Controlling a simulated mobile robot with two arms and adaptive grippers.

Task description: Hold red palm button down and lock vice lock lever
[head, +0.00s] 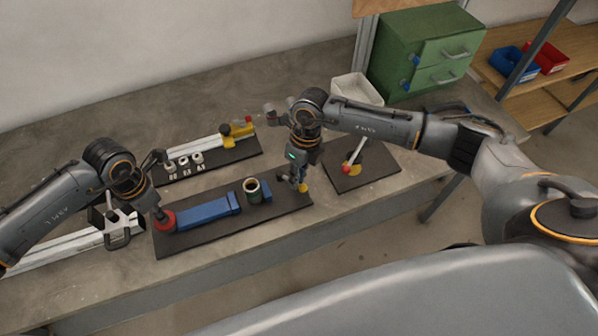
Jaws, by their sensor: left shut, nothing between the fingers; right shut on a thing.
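The red palm button (165,223) sits at the left end of a dark base plate (232,226). My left gripper (157,212) is shut and empty, with its fingertips down at the top of the button; I cannot tell how far the button is pressed. A blue vice (207,211) lies along the plate, with a dark round part (252,187) standing at its right jaw. My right gripper (297,181) is at the plate's right end, shut on the vice lock lever, of which a yellow bit (303,188) shows. The gripper hides most of the lever.
Behind is a board with a white rail and yellow clamp (237,130). To the right, another board holds a lever with a red knob (346,168). A white bin (357,88) and a green drawer cabinet (420,50) stand at the back. A pale rail (65,248) lies at left.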

